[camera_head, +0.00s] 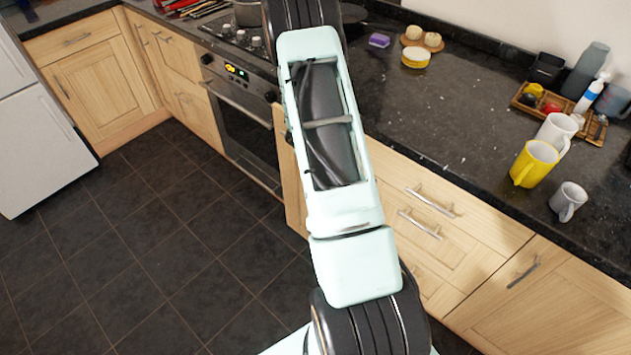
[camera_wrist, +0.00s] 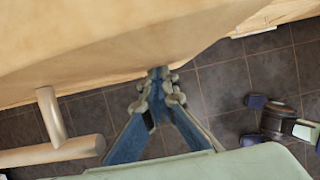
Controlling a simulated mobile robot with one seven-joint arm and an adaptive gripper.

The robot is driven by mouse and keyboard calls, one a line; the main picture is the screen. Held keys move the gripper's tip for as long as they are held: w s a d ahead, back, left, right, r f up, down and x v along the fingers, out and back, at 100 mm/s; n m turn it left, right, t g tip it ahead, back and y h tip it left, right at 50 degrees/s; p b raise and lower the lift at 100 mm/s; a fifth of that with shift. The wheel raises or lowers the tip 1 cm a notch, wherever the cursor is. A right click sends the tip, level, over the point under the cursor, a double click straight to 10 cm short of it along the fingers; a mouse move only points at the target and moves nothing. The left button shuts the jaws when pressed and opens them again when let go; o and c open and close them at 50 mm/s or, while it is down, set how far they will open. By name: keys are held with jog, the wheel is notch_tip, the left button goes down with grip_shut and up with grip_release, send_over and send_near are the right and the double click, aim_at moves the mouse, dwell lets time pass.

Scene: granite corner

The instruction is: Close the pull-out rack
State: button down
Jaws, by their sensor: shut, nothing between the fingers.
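A narrow light-wood front (camera_head: 290,185) stands out from the cabinet line just right of the oven; it looks like the pull-out rack, mostly hidden behind my arm. In the wrist view a large, close wooden panel (camera_wrist: 120,50) fills the top, with a round metal bar handle (camera_wrist: 60,150) at lower left. I cannot tell for certain that this panel is the rack's front. My gripper (camera_wrist: 159,73) is shut and empty, its tips at the panel's lower edge in the picture. Whether they touch is unclear. The gripper is hidden in the head view.
The oven (camera_head: 240,120) is left of the rack, and drawers (camera_head: 450,220) with bar handles are to the right. The dark counter (camera_head: 450,110) holds mugs, a wooden tray and bottles. A white fridge (camera_head: 38,140) stands at far left. The tiled floor (camera_head: 150,240) is clear.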

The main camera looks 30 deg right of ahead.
jog(key=shift+w+d+p, duration=0.2)
jog(key=shift+d+p, duration=0.1)
jog(key=shift+d, duration=0.45)
jog(key=shift+w+d+p, duration=0.25)
jog(key=shift+d+p, duration=0.1)
jog(key=shift+d, duration=0.35)
jog(key=shift+w+d+p, duration=0.2)
jog(key=shift+d+p, duration=0.1)
jog(key=shift+d, duration=0.45)
jog(key=shift+a, duration=0.1)
